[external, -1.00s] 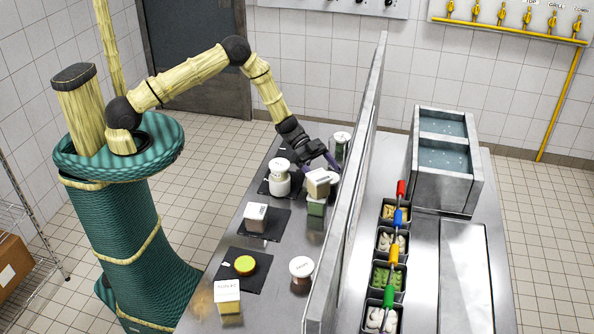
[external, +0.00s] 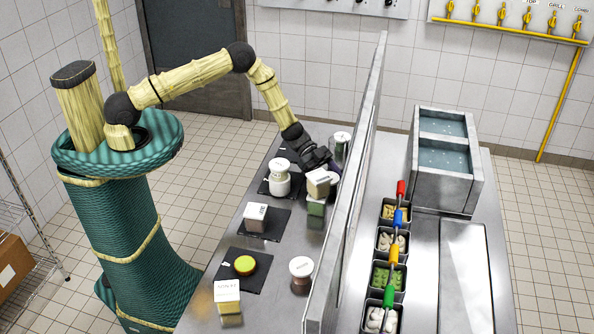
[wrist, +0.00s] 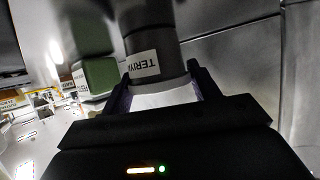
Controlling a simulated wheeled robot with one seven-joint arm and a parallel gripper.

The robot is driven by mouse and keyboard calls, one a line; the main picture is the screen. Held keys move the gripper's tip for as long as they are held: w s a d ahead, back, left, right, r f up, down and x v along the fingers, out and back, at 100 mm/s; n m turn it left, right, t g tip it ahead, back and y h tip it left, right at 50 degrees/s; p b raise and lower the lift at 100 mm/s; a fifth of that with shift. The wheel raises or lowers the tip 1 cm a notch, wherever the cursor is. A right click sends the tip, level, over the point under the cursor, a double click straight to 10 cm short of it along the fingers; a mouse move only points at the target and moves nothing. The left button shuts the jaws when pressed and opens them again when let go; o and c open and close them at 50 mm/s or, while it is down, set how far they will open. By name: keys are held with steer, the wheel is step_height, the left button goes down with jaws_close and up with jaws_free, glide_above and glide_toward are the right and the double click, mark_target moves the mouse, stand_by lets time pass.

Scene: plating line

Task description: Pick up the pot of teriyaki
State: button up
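The pot of teriyaki (wrist: 150,35) is a dark grey, rounded pot with a white label whose visible letters read "TERIYA", upside down in the wrist view. Its pale end lies nearest the camera, between the two fingers of my gripper (wrist: 162,90). The fingers stand close on either side of it; whether they press on it cannot be made out. In the external view my gripper (external: 323,163) is low over the far part of the counter, behind a beige-topped box (external: 318,182). The fingers and most of the pot are hidden there.
A green block (wrist: 97,76) stands close beside the pot. A white-lidded jar (external: 279,180) is left of my gripper and another jar (external: 341,142) is behind it. A tall metal partition (external: 352,190) runs close along the right.

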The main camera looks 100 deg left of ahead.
steer(key=shift+c, duration=0.6)
steer(key=shift+r, duration=0.1)
step_height(320, 180, up, 10)
steer(key=b, duration=0.2)
steer(key=shift+b, duration=0.3)
